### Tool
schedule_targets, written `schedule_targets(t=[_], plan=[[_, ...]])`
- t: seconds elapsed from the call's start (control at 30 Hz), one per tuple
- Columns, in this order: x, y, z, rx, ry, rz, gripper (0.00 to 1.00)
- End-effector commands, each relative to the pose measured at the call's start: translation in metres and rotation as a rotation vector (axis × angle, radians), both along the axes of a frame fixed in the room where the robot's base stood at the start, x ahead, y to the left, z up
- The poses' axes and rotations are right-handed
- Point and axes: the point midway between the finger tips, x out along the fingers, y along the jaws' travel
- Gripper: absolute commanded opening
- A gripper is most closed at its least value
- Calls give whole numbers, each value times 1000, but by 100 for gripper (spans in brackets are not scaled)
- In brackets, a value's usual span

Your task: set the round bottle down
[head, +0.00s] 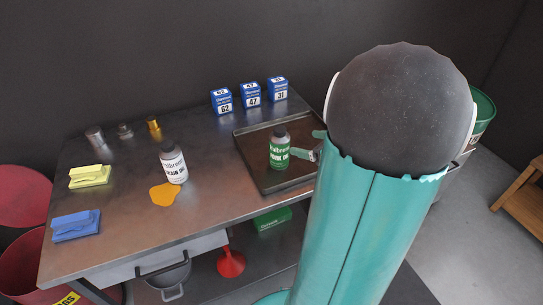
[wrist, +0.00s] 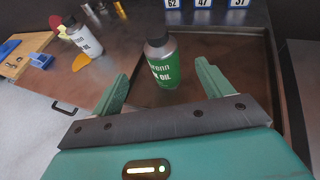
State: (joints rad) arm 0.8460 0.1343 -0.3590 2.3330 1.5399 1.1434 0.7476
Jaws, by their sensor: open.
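A round bottle with a green label (head: 279,150) and a dark cap stands upright on the dark tray (head: 247,158) on the workbench. In the wrist view the same bottle (wrist: 161,62) stands upright between the ends of my gripper's two green fingers (wrist: 161,76). The fingers are spread, with visible gaps on both sides of the bottle. In the head view my gripper (head: 303,153) is at the bottle's right side, mostly hidden by my arm.
Several blue numbered boxes, one marked 47 (head: 250,95), stand behind the tray. Small metal cylinders, including a gold one (head: 153,124), stand at the back. A red funnel (head: 230,263) is below.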

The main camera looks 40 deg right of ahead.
Motion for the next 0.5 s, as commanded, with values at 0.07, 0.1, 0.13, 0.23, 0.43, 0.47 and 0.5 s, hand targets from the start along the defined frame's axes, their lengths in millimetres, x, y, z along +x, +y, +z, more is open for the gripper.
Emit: schedule_targets(t=[0.07,0.1,0.13,0.23,0.43,0.47,0.5], plan=[[1,2,1,-4,1,8,79],[3,7,2,-16,3,28,79],[6,14,4,-31,7,53,79],[19,55,14,-140,28,218,79],[23,189,35,-602,61,821,79],[19,206,37,-686,59,914,79],[13,227,39,-798,53,1036,79]])
